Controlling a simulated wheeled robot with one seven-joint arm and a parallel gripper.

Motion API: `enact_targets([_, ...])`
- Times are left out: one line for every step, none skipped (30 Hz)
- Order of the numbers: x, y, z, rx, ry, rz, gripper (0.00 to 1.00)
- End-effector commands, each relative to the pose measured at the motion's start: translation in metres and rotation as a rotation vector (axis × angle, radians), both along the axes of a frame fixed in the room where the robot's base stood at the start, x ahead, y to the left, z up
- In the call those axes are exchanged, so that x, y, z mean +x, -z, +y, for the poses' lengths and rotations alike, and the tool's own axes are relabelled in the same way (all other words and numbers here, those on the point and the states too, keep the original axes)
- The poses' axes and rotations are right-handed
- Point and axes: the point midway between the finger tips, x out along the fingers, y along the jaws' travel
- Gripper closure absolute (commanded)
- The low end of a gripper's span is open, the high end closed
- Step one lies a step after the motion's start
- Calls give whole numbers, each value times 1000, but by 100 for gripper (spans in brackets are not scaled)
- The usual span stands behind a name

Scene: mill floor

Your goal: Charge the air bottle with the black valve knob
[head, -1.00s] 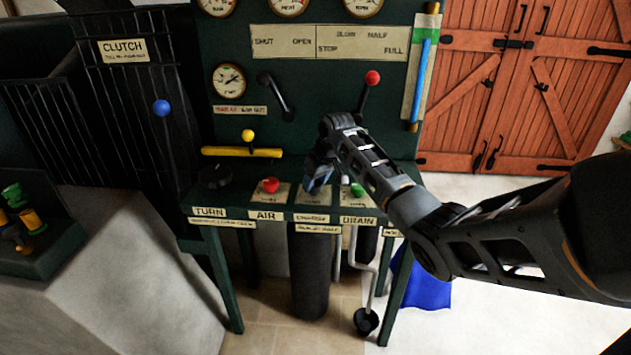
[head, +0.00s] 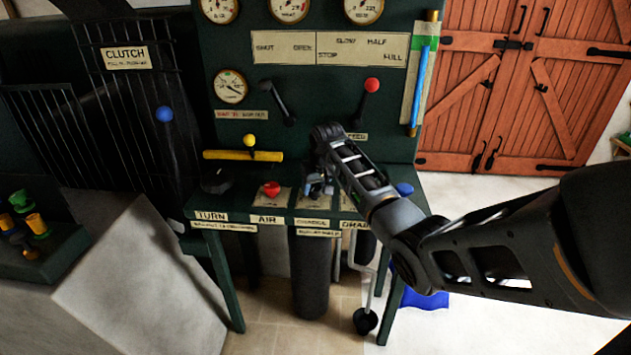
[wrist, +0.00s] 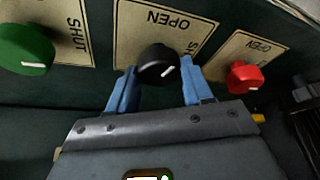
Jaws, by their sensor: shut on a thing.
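The black valve knob (wrist: 157,66) sits on the bench top between the red and green knobs, with its white pointer mark towards the lower right in the wrist view. My gripper (wrist: 156,84) has its blue fingers on both sides of this knob and is shut on it. In the head view my gripper (head: 318,186) is over the charge position and hides the black knob. The dark air bottle (head: 309,275) stands upright under the bench. A round gauge (head: 230,86) is on the panel at left.
The red knob (wrist: 244,77) and the green knob (wrist: 25,48) are close on either side of my fingers. A yellow bar lever (head: 243,155), a red-topped lever (head: 371,86) and a blue knob (head: 404,189) are nearby. A crank (head: 367,318) hangs below the bench.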

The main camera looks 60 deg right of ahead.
Motion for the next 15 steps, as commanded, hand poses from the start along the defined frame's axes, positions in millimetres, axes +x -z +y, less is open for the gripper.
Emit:
enact_targets([2, -3, 3, 2, 40, 1, 80])
enact_targets([2, -3, 3, 2, 68, 1, 80])
enact_targets([2, -2, 3, 3, 105, 1, 80])
enact_targets([2, -2, 3, 3, 135, 1, 80])
enact_targets([2, -1, 3, 3, 164, 2, 80])
enact_targets([3, -1, 4, 3, 202, 1, 80])
enact_targets([2, -1, 3, 3, 231, 1, 80])
enact_targets([3, -1, 4, 2, 259, 1, 80])
enact_targets([3, -1, 3, 2, 297, 1, 80])
enact_targets([3, 0, 4, 2, 326, 1, 80])
enact_targets([3, 0, 4, 3, 355, 2, 80])
enact_targets([4, 0, 4, 2, 392, 1, 80])
enact_targets([4, 0, 3, 2, 422, 1, 80])
enact_targets([4, 0, 4, 2, 449, 1, 80])
enact_targets([4, 1, 4, 2, 488, 1, 80])
